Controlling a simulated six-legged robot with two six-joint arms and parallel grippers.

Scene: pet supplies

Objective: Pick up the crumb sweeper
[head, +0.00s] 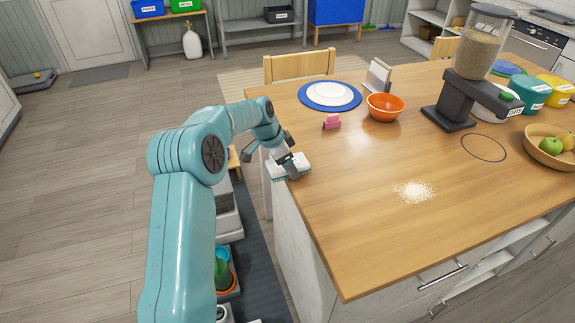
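A white block-like thing with a teal lower edge (302,161), which looks like the crumb sweeper, sits at the left edge of the wooden table (370,240). My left gripper (285,165) is right at it, with a grey finger reaching down over its top. The gripper covers part of the sweeper, so I cannot tell whether the fingers are closed on it or whether it is lifted. A pile of pale crumbs (414,191) lies on the table to its right. My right gripper is not in view.
A pink object (331,121), a blue placemat with a white plate (329,95), and an orange bowl (385,107) stand farther back. A food dispenser (470,75) and a fruit bowl (550,148) are at the right. The table's front middle is clear.

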